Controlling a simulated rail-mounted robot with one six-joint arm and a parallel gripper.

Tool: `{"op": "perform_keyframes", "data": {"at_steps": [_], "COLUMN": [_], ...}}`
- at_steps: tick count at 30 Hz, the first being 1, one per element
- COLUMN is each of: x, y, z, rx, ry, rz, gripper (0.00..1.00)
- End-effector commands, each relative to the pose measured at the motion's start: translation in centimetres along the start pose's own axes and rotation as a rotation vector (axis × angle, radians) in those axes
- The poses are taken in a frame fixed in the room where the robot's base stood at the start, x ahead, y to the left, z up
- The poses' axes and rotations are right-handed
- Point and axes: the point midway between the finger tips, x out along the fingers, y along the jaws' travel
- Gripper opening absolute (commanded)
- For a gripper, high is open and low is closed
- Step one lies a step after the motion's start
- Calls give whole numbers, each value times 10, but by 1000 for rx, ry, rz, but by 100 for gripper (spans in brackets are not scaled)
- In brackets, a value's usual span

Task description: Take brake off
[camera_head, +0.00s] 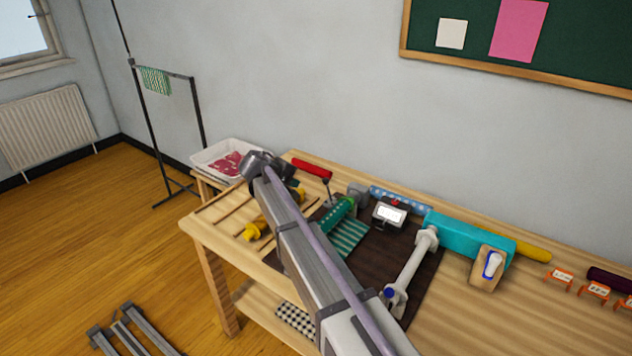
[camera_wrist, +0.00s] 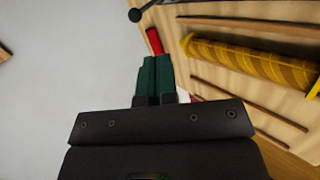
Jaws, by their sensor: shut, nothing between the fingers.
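My gripper (camera_wrist: 156,62) shows in the wrist view with its two dark green fingers together and nothing between them. A red handle (camera_wrist: 154,41) lies just beyond the fingertips; I cannot tell whether they touch it. In the head view the red handle (camera_head: 312,168) is at the back of the wooden table (camera_head: 205,232), near a thin upright rod and a green ribbed roller (camera_head: 337,214). My arm crosses in front of the table, and the fingertips are hard to make out there. No part is clearly marked as a brake.
A yellow roll (camera_wrist: 265,65) lies among wooden slats. A white tray (camera_head: 203,160) sits at the left.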

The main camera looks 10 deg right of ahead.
Motion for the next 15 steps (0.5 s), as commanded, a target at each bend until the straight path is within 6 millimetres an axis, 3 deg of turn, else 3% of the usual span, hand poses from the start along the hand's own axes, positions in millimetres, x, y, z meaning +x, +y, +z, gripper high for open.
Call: {"op": "perform_keyframes", "data": {"at_steps": [8,15], "x": [15,65], "y": [-3,-7], "z": [0,-1], "rx": [2,3], "ry": [0,-1], "rz": [-2,-2], "gripper": [0,0]}}
